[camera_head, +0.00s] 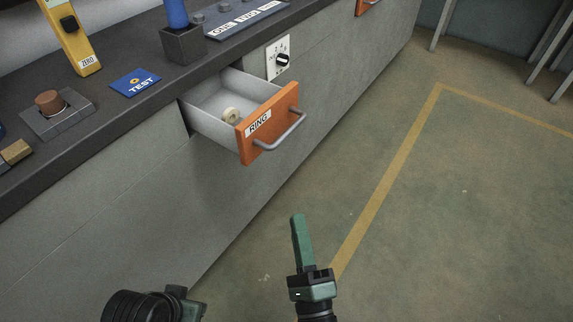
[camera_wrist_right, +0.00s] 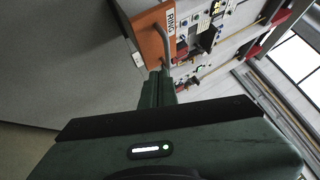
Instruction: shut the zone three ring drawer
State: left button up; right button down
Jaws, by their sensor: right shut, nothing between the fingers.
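The ring drawer (camera_head: 270,122) stands open, pulled out from the grey cabinet under the dark counter. Its orange front has a RING label and a grey bar handle (camera_head: 281,134). A pale ring (camera_head: 231,115) lies inside it. My right gripper (camera_head: 299,219) is shut and empty, below and in front of the drawer, apart from it in the head view. In the right wrist view the orange drawer front (camera_wrist_right: 152,40) and handle show just beyond the shut fingers (camera_wrist_right: 158,76). My left arm shows only in part at the bottom of the head view; its fingers are not visible.
The counter holds a blue TEST card (camera_head: 136,82), a yellow ZERO device (camera_head: 67,38), a block with a brown knob (camera_head: 50,101) and a grey holder (camera_head: 183,44). A dial panel (camera_head: 279,57) is on the cabinet face. The floor right of the cabinet is clear, with yellow lines.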

pick_arm(q)
jog(key=shift+s+r+p, duration=0.1)
jog(key=shift+r+p, duration=0.2)
jog(key=shift+r, duration=0.3)
pick_arm(e)
jog(key=w+a+r, duration=0.1)
jog(key=w+r, duration=0.2)
jog(key=w, duration=0.2)
jog(key=w+a+r+m+h, duration=0.1)
jog(key=w+a+r, duration=0.1)
jog(key=w, duration=0.4)
jog(key=shift+r+m, duration=0.3)
jog(key=shift+r, duration=0.1)
jog(key=shift+w, duration=0.1)
